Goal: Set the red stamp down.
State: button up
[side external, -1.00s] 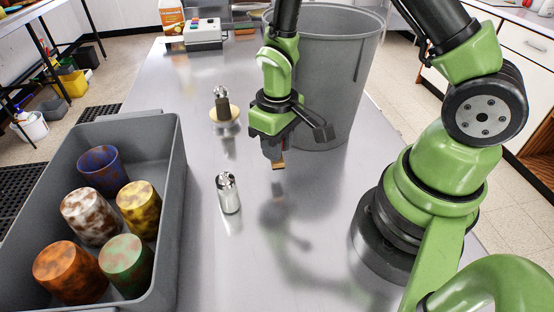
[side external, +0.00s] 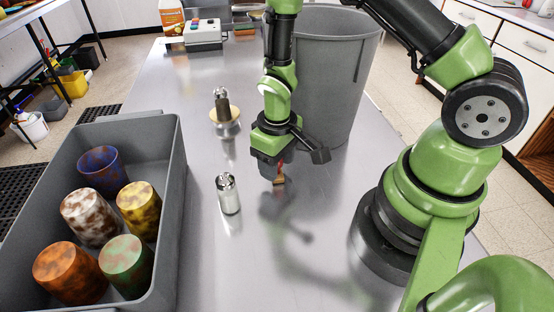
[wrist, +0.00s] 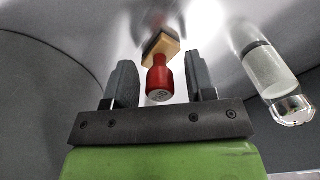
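The red stamp (side external: 280,179) has a red handle and a tan and dark block base. It is at the steel counter top (side external: 310,235), base down, and looks to rest on it. In the wrist view, the stamp (wrist: 159,78) is between the two fingers of my gripper (wrist: 158,65), with a gap on each side. My gripper (side external: 280,166) is open and low over the counter, around the handle. The gripper body hides the top of the stamp in the side view.
A silver cylinder (side external: 228,194) stands left of the stamp. Another silver-topped item with a tan disc (side external: 224,113) stands farther back. A tall grey bin (side external: 335,70) is close behind my gripper. A grey tub (side external: 170,185) with several mottled cups is at left. The front counter is clear.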

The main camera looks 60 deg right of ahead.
jog(key=shift+r, duration=0.15)
jog(key=s+r+m+t, duration=0.2)
jog(key=s+r+t, duration=0.1)
jog(key=r, duration=1.9)
jog(key=s+a+r+m+t+y, duration=0.2)
jog(key=s+r+t, duration=0.2)
jog(key=s, duration=0.5)
notch_tip(320, 180, up, 3)
jog(key=shift+f, duration=0.1)
